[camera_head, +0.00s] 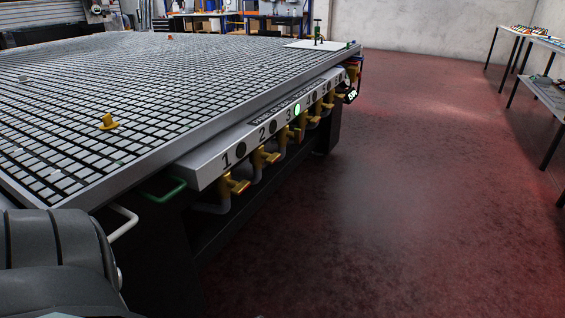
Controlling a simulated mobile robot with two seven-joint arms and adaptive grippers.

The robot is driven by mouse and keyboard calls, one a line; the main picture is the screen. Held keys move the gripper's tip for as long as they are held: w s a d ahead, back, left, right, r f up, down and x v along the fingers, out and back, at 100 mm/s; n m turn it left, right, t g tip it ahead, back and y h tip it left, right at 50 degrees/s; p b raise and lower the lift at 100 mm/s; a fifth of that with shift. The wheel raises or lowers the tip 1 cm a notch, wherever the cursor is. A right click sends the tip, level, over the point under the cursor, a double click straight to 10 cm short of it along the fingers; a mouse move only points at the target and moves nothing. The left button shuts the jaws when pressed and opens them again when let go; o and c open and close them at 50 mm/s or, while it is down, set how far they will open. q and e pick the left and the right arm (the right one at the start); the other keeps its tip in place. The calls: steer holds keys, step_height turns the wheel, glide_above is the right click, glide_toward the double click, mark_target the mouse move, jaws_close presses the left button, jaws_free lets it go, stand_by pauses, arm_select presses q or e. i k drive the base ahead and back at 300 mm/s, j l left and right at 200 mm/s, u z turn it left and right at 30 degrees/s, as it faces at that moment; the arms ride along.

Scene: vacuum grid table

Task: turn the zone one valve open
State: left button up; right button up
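The zone one valve (238,186) is a yellow handle under the panel marked 1, on the side of the vacuum grid table (190,137). A pale pipe runs below it. The round indicator beside the number 1 is dark, while the one beside number 3 (297,110) glows green. A grey arm link of mine fills the lower left corner. Neither gripper shows in the head view.
More yellow valves, such as the zone two valve (270,157), follow along the table side. A green handle (165,191) and a white handle (122,224) stick out near my arm. A yellow piece (108,122) sits on the grid. The reddish floor (400,200) to the right is clear.

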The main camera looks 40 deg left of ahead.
mark_target(239, 188)
steer(key=i+u, duration=0.3)
steer(key=i, duration=0.15)
steer(key=i+l+u, duration=0.25)
steer(key=i, duration=0.2)
steer(key=i+l+u, duration=0.3)
steer(key=i, duration=0.15)
steer(key=i+l+u, duration=0.15)
steer(key=u, duration=0.3)
steer(key=i+l+u, duration=0.25)
steer(key=u, duration=0.15)
steer(key=i+l+u, duration=0.1)
steer(key=l+u, duration=0.2)
steer(key=u, duration=0.15)
